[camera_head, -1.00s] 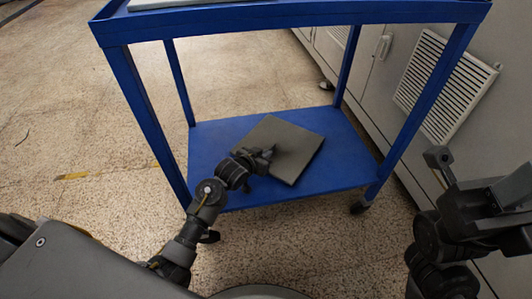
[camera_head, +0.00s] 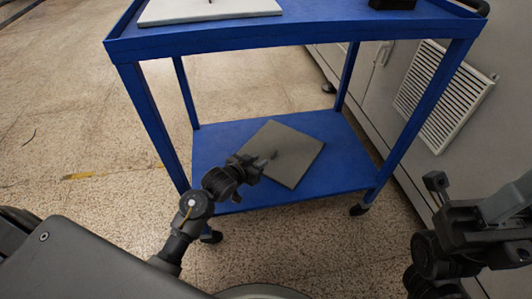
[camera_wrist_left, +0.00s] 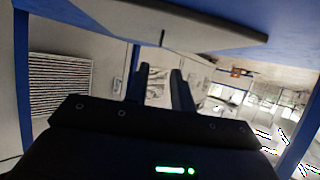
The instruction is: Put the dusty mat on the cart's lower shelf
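The dusty mat (camera_head: 291,148) is a flat grey-green square. It lies turned at an angle on the cart's blue lower shelf (camera_head: 340,165), wholly within the shelf's edges. My left gripper (camera_head: 268,158) reaches in from the front left, over the mat's near left part. In the left wrist view, which looks upside down, the two dark fingers (camera_wrist_left: 162,88) are apart with nothing between them. The mat (camera_wrist_left: 180,22) shows there along the top, clear of the fingers. My right gripper (camera_head: 470,195) is at the right, away from the cart; its finger opening is unclear.
The cart's upper shelf (camera_head: 320,30) carries a pale flat slab (camera_head: 210,10) and a black object (camera_head: 392,4). A grey cabinet with a white vent (camera_head: 445,95) stands close at the right. The speckled floor at left is open.

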